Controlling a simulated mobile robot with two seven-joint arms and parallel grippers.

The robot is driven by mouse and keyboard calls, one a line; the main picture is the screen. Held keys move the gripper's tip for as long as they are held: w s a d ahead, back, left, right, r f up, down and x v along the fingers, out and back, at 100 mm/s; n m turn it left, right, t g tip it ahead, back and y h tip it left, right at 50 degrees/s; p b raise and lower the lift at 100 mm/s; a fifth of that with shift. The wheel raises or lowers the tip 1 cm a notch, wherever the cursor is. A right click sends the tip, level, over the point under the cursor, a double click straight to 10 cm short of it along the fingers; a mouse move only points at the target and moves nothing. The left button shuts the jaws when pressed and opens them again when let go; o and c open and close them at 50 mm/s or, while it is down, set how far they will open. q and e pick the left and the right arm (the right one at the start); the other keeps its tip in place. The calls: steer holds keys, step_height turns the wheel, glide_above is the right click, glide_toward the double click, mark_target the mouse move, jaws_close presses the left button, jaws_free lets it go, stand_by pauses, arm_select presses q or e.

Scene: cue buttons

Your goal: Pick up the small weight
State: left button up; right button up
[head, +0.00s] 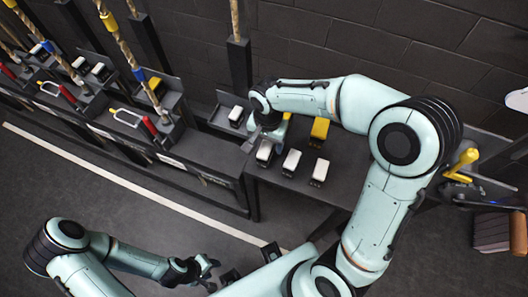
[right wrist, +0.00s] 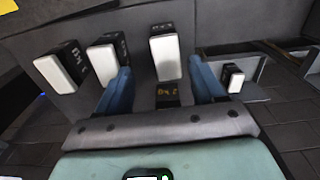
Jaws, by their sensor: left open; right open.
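Several block-shaped weights with white tops and dark labelled sides stand on the dark bench (head: 285,186). In the head view they include a left one (head: 264,152), a middle one (head: 291,162) and a right one (head: 320,172). Another white-topped block (head: 236,116) sits in a tray to the left and looks smaller in the right wrist view (right wrist: 232,78). I cannot tell which is the small weight. My right gripper (head: 258,134) is over the bench beside the left block. In the wrist view its blue fingers (right wrist: 162,85) are apart, with a white block (right wrist: 165,50) beyond the gap. My left gripper (head: 207,270) is open, low and away from the bench.
A yellow block (head: 319,130) stands behind the white ones. Racks with tools (head: 140,115) line the left. A dark brick wall (head: 330,45) is behind. The floor (head: 110,215) in front is open.

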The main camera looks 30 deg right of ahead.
mark_target(265, 149)
steer(key=f, duration=0.5)
steer(key=w+f, duration=0.1)
steer(key=f, duration=0.2)
steer(key=shift+f, duration=0.15)
steer(key=shift+w, duration=0.1)
jaws_close()
